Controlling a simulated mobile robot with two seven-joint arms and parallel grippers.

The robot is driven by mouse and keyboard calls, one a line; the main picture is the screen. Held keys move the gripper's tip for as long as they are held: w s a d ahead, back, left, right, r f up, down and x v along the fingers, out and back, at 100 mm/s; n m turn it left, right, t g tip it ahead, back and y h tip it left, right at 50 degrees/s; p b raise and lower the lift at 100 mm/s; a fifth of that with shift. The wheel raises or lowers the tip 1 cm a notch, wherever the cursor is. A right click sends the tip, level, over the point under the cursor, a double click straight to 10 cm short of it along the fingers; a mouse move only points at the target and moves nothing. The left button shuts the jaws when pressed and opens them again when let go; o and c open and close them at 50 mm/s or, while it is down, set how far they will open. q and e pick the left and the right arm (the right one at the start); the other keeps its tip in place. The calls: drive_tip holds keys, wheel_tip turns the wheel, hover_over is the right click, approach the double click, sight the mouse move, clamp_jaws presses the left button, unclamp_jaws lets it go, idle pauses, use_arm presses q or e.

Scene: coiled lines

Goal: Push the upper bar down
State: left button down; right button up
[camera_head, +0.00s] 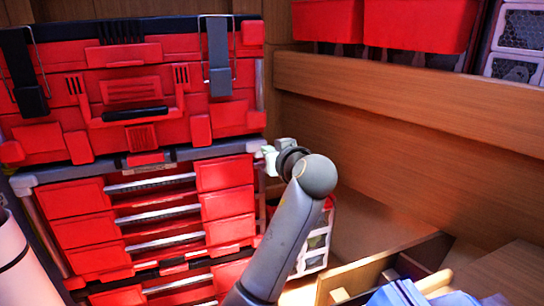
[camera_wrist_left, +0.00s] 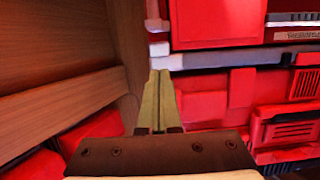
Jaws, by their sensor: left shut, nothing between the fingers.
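A red tool chest stands at the left in the head view. A grey bar (camera_head: 222,149) runs across it between the upper red case (camera_head: 130,92) and the drawers; this bar also shows in the left wrist view (camera_wrist_left: 235,57). A thinner silver bar (camera_head: 150,184) crosses the top drawer, with more silver bars below. I cannot tell for sure which one is the upper bar. My left gripper (camera_head: 267,159) is at the right end of the grey bar. In the left wrist view its fingers (camera_wrist_left: 160,73) are shut and empty, their tips near the bar's end; contact is unclear.
A wooden wall (camera_head: 410,120) stands close to the right of the chest. Red bins (camera_head: 415,25) sit on the shelf above. A wooden box (camera_head: 385,270) with blue-and-white cloth (camera_head: 410,293) is at the lower right. Two dark latches (camera_head: 218,60) hang on the upper case.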

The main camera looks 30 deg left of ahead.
use_arm(q)
drive_tip(key=b+v, duration=0.1)
drive_tip(key=v, duration=0.7)
use_arm(e)
drive_tip(key=shift+a+f, duration=0.2)
drive_tip(key=shift+f, duration=0.9)
use_arm(q)
drive_tip(key=shift+s+d+f, duration=0.1)
drive_tip(key=shift+d+f, duration=0.05)
